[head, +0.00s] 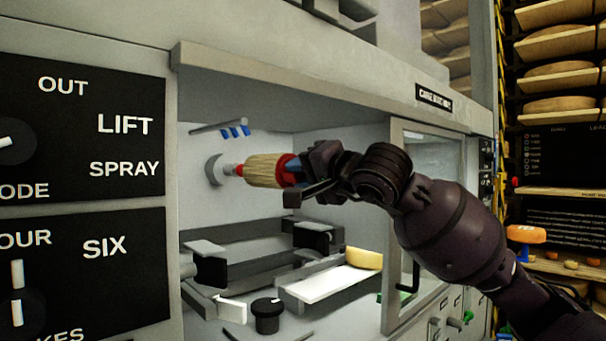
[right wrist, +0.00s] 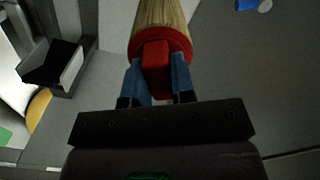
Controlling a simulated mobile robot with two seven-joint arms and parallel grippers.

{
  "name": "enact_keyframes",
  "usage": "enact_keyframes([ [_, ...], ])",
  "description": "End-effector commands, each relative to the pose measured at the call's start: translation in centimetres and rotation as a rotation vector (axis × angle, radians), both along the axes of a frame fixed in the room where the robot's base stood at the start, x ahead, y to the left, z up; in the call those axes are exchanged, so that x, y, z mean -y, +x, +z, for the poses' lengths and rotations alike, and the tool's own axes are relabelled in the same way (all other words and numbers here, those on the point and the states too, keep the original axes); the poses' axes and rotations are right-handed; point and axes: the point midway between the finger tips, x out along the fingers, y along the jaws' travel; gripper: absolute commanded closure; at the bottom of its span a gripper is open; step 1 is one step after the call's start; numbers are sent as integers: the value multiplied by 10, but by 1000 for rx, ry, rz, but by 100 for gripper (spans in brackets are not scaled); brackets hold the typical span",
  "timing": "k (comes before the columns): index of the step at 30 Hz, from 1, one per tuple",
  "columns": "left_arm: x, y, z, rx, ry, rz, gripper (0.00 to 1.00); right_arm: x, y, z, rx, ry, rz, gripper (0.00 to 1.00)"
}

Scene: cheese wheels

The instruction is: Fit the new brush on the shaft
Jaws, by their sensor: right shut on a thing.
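The brush (head: 266,170) has tan bristles and a red collar, and lies roughly level inside the open machine bay. My right gripper (head: 296,172) is shut on its red end. In the right wrist view, the blue fingers of my right gripper (right wrist: 158,80) close on the red block of the brush (right wrist: 162,45). The shaft (head: 230,170) shows as a red tip coming from a round grey hub (head: 215,170) on the bay's back left wall. The brush's far end is at the red tip; I cannot tell how far it is on. My left gripper is not in view.
Blue pegs (head: 235,131) hang on a rail above the hub. Below are grey rails, black blocks, a white plate with a yellow cheese piece (head: 364,258) and a black knob (head: 267,315). An open glass door (head: 416,210) stands to the right, close to my right arm.

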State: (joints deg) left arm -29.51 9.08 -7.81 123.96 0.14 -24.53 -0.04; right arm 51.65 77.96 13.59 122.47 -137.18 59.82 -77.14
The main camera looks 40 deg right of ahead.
Motion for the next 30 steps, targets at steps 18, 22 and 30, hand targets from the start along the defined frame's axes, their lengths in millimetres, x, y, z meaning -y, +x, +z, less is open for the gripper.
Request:
enact_keyframes([
  [18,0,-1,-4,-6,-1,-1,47,-1,13,0,2,-1,1,100],
  [22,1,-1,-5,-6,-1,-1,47,-1,16,0,1,-1,0,100],
  [30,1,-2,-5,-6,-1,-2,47,-2,21,-1,1,-1,0,100],
])
